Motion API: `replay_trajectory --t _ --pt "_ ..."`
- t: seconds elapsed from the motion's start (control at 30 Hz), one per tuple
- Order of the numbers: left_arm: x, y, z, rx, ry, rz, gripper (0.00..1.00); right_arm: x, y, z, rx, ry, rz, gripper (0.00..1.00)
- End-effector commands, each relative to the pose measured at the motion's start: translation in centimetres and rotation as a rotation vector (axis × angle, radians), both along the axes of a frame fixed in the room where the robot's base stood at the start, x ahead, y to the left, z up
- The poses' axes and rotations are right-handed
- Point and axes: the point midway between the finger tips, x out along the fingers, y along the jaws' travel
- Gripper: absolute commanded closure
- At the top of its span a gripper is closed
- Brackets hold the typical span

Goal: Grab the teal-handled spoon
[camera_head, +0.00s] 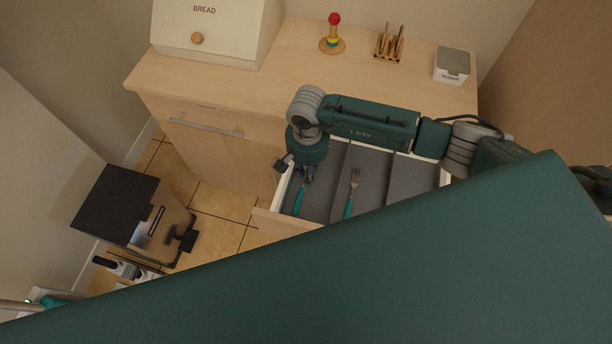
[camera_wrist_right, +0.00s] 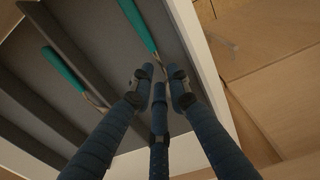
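An open drawer (camera_head: 262,217) with a grey divided insert holds two teal-handled utensils. The one in the left compartment (camera_head: 299,201) has its head hidden by my right gripper, so I cannot see that it is a spoon. Its handle also shows at the top of the right wrist view (camera_wrist_right: 138,24). A teal-handled fork (camera_head: 354,184) lies in the middle compartment. My right gripper (camera_head: 307,176) points down over the left utensil. In the wrist view its fingers (camera_wrist_right: 160,80) are apart, near the metal neck below the teal handle. My left gripper is not clearly seen.
The wooden counter (camera_head: 290,62) above the drawer carries a bread box (camera_head: 215,30), a ring toy (camera_head: 332,38), a small wooden rack (camera_head: 389,46) and a lidded canister (camera_head: 452,66). A black-topped bin (camera_head: 115,207) stands on the tiled floor at left. Drawer dividers and walls flank the gripper.

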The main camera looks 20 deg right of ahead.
Motion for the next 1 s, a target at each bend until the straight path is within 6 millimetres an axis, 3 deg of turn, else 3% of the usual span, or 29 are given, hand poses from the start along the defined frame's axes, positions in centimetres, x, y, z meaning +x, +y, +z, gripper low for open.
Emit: replay_trajectory --t 0.1,0.23,0.43,0.53,1.0 --pt "0.4 -1.2 0.7 -0.015 -0.008 -0.004 0.60 -0.2 0.2 -1.5 0.001 0.003 -0.001 0.84" --pt "0.6 -1.1 0.8 -0.013 -0.011 -0.006 0.60 -0.1 0.1 -2.4 0.000 0.000 0.001 0.84" --pt "0.7 -0.2 0.8 -0.002 -0.013 -0.005 0.60 -0.1 0.1 -2.5 0.000 -0.001 0.001 0.84" --pt "0.7 0.1 0.8 0.000 -0.012 -0.003 0.60 -0.1 0.1 -2.5 0.000 -0.001 0.001 1.00" --pt "0.6 0.2 0.7 0.001 -0.008 -0.001 0.60 0.0 0.1 -2.3 0.000 -0.001 0.001 1.00"
